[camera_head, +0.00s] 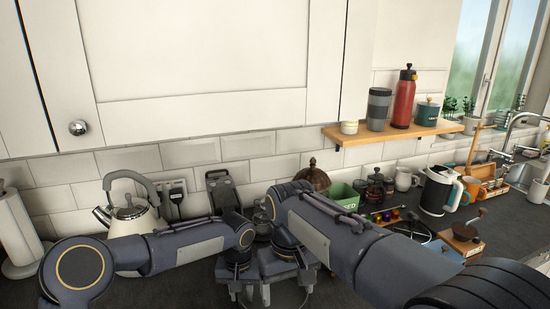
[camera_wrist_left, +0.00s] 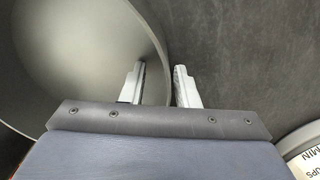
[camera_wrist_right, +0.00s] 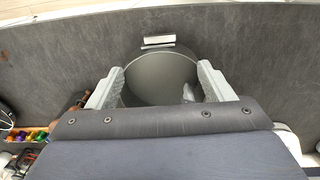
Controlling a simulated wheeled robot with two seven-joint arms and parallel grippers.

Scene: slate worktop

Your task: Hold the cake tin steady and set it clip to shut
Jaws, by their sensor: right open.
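The cake tin is a round grey metal pan. In the left wrist view its curved wall and floor (camera_wrist_left: 85,50) fill the left side. My left gripper (camera_wrist_left: 158,68) has one finger inside the rim and one outside, with a gap between them. In the right wrist view the tin (camera_wrist_right: 160,80) stands between the spread fingers of my open right gripper (camera_wrist_right: 162,70). A bright metal bar at its far edge looks like the clip (camera_wrist_right: 157,41); its setting is unclear. In the head view my left gripper (camera_head: 240,290) and right gripper (camera_head: 287,288) largely hide the tin.
A kettle (camera_head: 132,215) and a black stand (camera_head: 222,190) are at the back left. A green box (camera_head: 343,198), a wooden grinder (camera_head: 462,238) and a white-and-black kettle (camera_head: 438,190) are to the right. A white round-edged item with lettering (camera_wrist_left: 305,155) is close to my left gripper.

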